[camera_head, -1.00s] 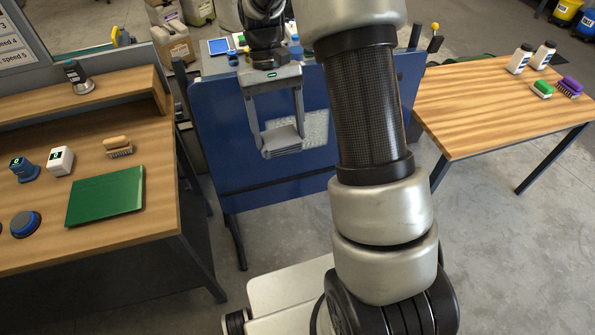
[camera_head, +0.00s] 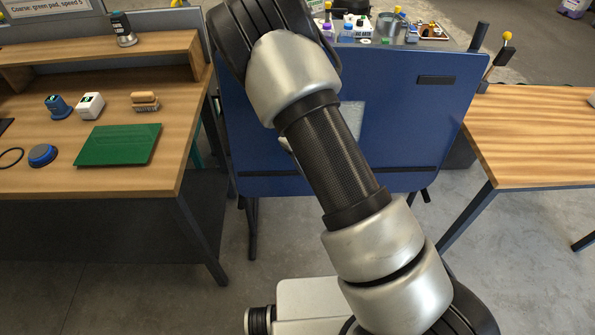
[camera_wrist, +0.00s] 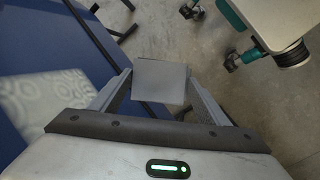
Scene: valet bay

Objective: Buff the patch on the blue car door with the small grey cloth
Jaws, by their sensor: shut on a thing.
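The blue car door (camera_head: 415,120) stands upright between the two benches in the head view, and it fills the left of the wrist view (camera_wrist: 25,45). A pale patch with swirl marks (camera_head: 352,117) shows on the door; my arm hides part of it. The patch also shows at the left of the wrist view (camera_wrist: 50,100). In the wrist view my gripper (camera_wrist: 160,82) is shut on the small grey cloth (camera_wrist: 160,78). The cloth is to the right of the patch there, apart from the door's face as far as I can see.
The left bench (camera_head: 60,185) holds a green pad (camera_head: 118,145), a wooden brush (camera_head: 145,102) and small devices. The right bench (camera_head: 540,140) is mostly bare in view. Bottles stand on a surface behind the door. Grey floor is open below.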

